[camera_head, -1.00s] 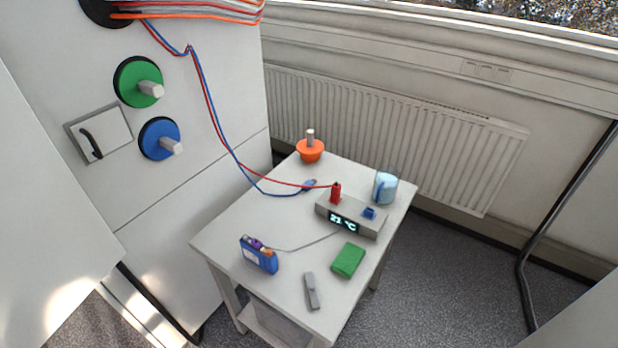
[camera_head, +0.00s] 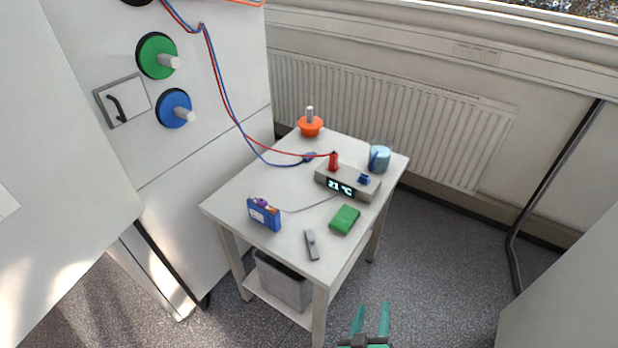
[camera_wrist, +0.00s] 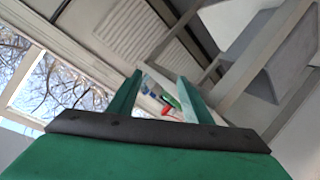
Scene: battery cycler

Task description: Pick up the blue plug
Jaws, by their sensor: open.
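The blue plug (camera_head: 309,157) lies on the white table at the end of the blue cable, left of the red plug (camera_head: 333,161). The red plug stands upright in the grey device (camera_head: 348,184) with the 21 °C display. A blue socket (camera_head: 364,179) on that device looks empty. My gripper (camera_head: 373,307) has green fingers, is open and empty, and is in front of the table, well apart from the plug. In the wrist view my gripper (camera_wrist: 160,75) is open, with small coloured items far off between its fingers; the blue plug cannot be made out there.
On the table (camera_head: 240,193) are a blue box (camera_head: 263,214), a green block (camera_head: 345,219), a grey stick-like item (camera_head: 312,245), a light-blue mug (camera_head: 379,159) and an orange base with a peg (camera_head: 310,126). A grey bin (camera_head: 284,281) sits underneath. The cabinet borders the left.

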